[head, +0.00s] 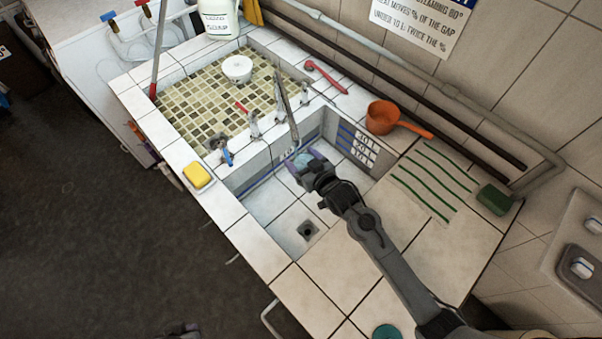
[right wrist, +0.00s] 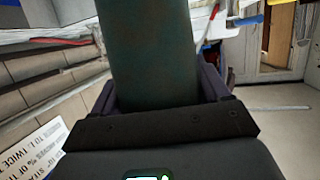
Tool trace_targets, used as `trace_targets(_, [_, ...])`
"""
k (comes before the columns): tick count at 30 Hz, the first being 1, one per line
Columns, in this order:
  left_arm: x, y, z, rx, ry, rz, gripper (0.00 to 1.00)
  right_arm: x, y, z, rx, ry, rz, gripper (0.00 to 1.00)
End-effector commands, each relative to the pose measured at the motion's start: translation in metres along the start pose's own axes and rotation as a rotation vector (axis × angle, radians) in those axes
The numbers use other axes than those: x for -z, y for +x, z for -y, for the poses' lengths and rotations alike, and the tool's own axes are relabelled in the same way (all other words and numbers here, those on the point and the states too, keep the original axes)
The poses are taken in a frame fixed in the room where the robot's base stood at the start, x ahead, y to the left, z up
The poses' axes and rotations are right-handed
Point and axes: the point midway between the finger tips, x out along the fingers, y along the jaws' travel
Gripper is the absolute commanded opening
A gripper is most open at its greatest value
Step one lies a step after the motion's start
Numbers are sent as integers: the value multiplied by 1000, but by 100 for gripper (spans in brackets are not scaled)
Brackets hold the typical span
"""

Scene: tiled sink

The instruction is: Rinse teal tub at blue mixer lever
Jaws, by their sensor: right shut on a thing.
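My right gripper (head: 306,162) is shut on the teal tub (head: 302,160), over the front basin near the lower end of a long metal spout (head: 287,105). The tub is mostly hidden by the gripper in the head view. In the right wrist view the tub (right wrist: 153,55) is a dark teal wall between the purple fingers. The blue mixer lever (head: 227,157) is on the divider between the basins, left of the tub and apart from it. I see no clear stream of water. A dark tip of my left gripper (head: 182,330) shows at the bottom edge; its jaws are unclear.
A red lever (head: 242,107) stands on the same divider. The mosaic basin (head: 195,100) behind holds a white bowl (head: 237,68). An orange dipper (head: 384,117), yellow sponge (head: 197,175) and green sponge (head: 494,199) lie on the rim. A drain (head: 307,229) is in the front basin.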

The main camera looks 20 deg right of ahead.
Motion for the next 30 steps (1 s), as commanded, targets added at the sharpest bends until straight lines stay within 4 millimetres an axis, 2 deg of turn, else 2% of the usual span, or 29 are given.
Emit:
trace_targets(21, [1, -3, 0, 0, 0, 0, 0, 4, 4, 11, 0, 0, -5, 23])
trace_targets(30, [3, -9, 0, 0, 0, 0, 0, 2, -4, 15, 1, 0, -3, 23])
